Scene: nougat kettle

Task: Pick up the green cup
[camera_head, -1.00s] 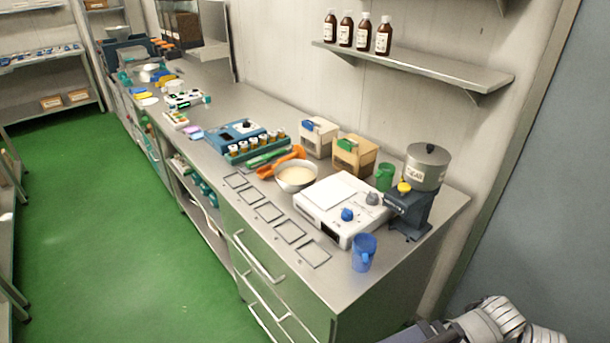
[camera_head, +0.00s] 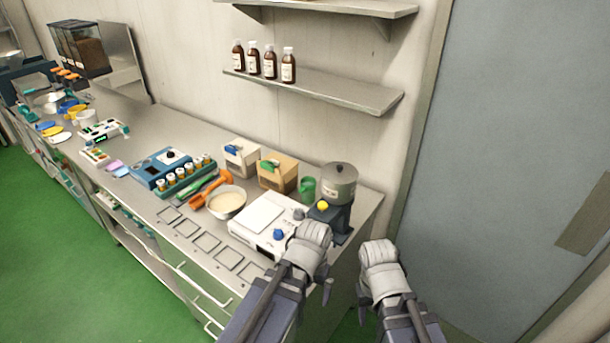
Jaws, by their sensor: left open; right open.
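The green cup (camera_head: 308,188) stands upright on the steel counter. It is between the yellow-brown box and the grinder with the grey drum, behind the white scale. My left gripper (camera_head: 326,288) is in front of the counter's right end, nearer to me than the cup and well apart from it. My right gripper (camera_head: 362,308) is further right, beyond the counter's end. Both are open and hold nothing that I can see. Their fingers are small and partly hidden by my wrists.
The grinder (camera_head: 338,197) stands close right of the cup. The white scale (camera_head: 265,222), a bowl (camera_head: 226,203) and the yellow-brown box (camera_head: 278,172) are near it. A wall shelf (camera_head: 315,92) with brown bottles (camera_head: 270,62) hangs above. A grey door (camera_head: 510,130) is at right.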

